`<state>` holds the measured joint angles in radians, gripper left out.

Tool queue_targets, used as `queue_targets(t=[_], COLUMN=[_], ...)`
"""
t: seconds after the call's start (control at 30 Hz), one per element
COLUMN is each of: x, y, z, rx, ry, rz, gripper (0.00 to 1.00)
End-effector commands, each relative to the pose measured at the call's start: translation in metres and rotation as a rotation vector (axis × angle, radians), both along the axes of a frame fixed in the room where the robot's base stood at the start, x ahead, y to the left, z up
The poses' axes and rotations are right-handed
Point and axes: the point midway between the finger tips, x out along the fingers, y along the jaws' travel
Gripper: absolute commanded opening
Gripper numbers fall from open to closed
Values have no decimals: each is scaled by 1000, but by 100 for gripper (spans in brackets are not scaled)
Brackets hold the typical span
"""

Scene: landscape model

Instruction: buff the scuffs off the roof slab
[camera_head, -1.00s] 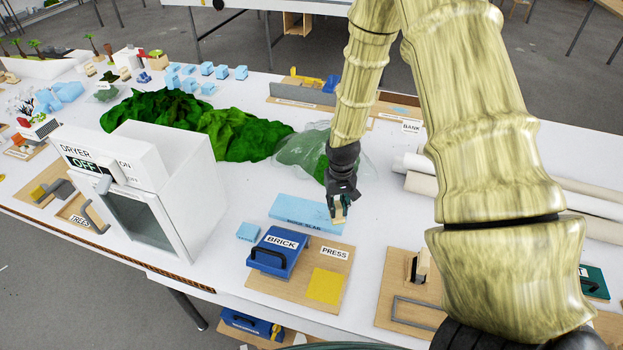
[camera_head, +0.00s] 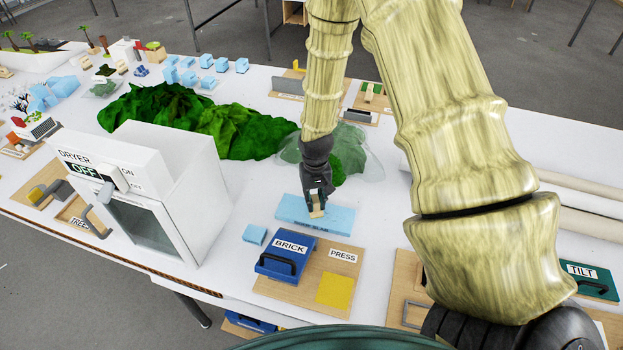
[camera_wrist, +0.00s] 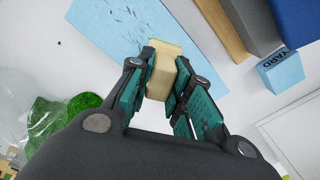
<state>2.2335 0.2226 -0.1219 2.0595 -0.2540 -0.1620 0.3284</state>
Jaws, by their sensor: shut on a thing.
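The roof slab (camera_head: 338,220) is a flat light-blue board lying on the white table behind the brick press. In the wrist view the slab (camera_wrist: 103,30) shows a cluster of small dark scuff marks on its face. My gripper (camera_head: 317,208) is over the slab's middle in the head view. It is shut on a pale wooden block (camera_wrist: 163,75), which also shows at the fingertips in the head view (camera_head: 317,211). The block overlaps the slab's edge in the wrist view. I cannot tell whether it touches the slab.
A blue brick press (camera_head: 284,258) on a wooden board stands in front of the slab, with a small blue block (camera_head: 255,234) beside it. A white dryer (camera_head: 150,190) stands left. Green hills (camera_head: 200,122) and a clear plastic sheet (camera_head: 362,160) lie behind.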

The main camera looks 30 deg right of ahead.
Motion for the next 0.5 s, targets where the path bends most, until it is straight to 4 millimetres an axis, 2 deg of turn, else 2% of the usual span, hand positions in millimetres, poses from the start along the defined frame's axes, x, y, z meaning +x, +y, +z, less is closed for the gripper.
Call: queue_targets(t=[0.03,0.07,0.5], x=[2,1,2], y=[0,0,1], z=[16,23,60], rx=[0,0,0], ry=[-4,-5,-2], rz=[0,-1,3], gripper=[0,0,0])
